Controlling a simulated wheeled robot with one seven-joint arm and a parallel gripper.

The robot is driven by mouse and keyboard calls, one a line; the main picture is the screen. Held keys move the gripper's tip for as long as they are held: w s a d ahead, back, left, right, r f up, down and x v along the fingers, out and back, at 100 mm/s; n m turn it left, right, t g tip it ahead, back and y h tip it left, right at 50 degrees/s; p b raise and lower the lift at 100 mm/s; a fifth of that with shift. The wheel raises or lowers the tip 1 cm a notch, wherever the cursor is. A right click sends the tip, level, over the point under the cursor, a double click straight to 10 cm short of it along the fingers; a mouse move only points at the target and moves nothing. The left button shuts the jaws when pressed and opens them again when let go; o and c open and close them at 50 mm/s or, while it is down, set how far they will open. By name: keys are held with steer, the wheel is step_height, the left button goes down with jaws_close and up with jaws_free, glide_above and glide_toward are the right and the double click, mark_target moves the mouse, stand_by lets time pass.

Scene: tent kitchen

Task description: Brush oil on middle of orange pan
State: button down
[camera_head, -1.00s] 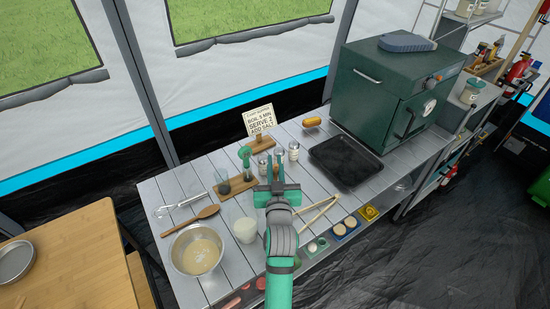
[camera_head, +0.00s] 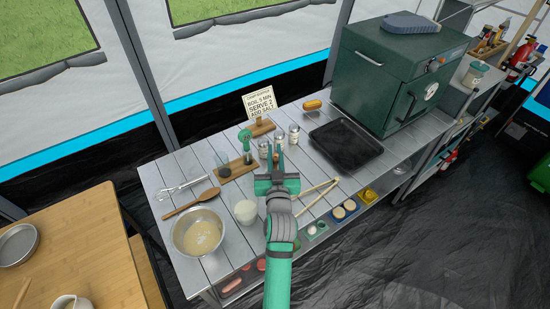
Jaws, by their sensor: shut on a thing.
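My gripper (camera_head: 279,160) is over the grey slatted table, pointing away from the camera. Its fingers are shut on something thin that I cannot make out. A green-topped tool (camera_head: 244,139), perhaps the brush, stands upright on a small wooden board to the left of my fingers, seemingly apart from them. A dark glass bottle (camera_head: 223,160), perhaps the oil, stands beside it. No orange pan can be made out. A black rectangular tray (camera_head: 345,145) lies to the right of my gripper. Shakers (camera_head: 293,135) stand close around my fingertips and are partly hidden.
A metal bowl (camera_head: 183,246), a milky glass (camera_head: 245,212), a wooden spoon (camera_head: 196,203) and a whisk (camera_head: 180,188) lie on the left. Wooden tongs (camera_head: 321,194) lie right of my wrist. A green oven (camera_head: 385,85) blocks the back right. A lower shelf holds small trays.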

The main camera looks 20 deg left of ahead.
steer(key=shift+r, duration=3)
steer(key=shift+d, duration=0.1)
steer(key=shift+r, duration=2)
